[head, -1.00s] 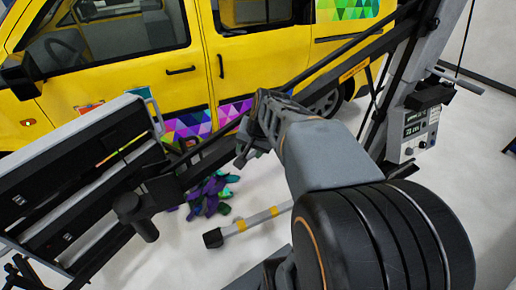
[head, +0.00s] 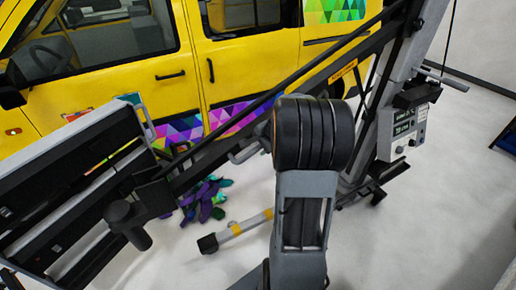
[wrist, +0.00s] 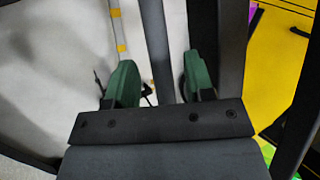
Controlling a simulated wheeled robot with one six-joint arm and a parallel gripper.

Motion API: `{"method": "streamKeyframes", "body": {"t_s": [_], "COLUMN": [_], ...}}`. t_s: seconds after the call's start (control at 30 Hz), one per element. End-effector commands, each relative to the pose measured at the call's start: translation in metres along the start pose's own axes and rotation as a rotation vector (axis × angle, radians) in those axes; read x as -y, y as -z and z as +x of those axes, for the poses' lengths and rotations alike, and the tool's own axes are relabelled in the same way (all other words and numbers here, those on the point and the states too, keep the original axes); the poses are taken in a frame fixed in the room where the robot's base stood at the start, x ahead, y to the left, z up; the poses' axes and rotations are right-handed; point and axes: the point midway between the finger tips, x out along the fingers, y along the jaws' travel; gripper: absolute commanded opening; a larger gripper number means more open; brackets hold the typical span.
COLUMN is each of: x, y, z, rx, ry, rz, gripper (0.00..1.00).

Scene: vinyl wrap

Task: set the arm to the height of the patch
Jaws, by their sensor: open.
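A dark boom (head: 290,92) slants across the yellow van (head: 236,75), from a lamp-like panel (head: 75,200) at left to a grey column (head: 408,60) at right. A control box (head: 403,128) with a small display sits on the column; its reading is too blurred to tell. Patterned triangle wrap (head: 182,130) shows low on the van; I cannot tell which part is the patch. My gripper (wrist: 160,80) is open in the wrist view, its green fingers apart. A dark bar (wrist: 156,45) shows beyond and between them; contact cannot be told. My arm hides the gripper in the head view.
A pile of purple and green scraps (head: 205,197) lies on the pale floor below the boom. A grey floor leg with yellow bands (head: 238,229) lies beside it. The floor at lower right (head: 430,230) is clear.

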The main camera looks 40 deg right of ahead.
Motion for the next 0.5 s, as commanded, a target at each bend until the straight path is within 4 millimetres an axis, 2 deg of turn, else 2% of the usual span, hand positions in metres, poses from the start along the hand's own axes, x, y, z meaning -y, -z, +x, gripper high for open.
{"method": "streamKeyframes", "body": {"t_s": [0.2,0.5], "x": [0.0,0.0], "y": [0.0,0.0], "z": [0.023,0.03], "rx": [0.0,-0.001], "ry": [-0.001,0.0], "rz": [-0.001,-0.001], "gripper": [0.48,0.48]}}
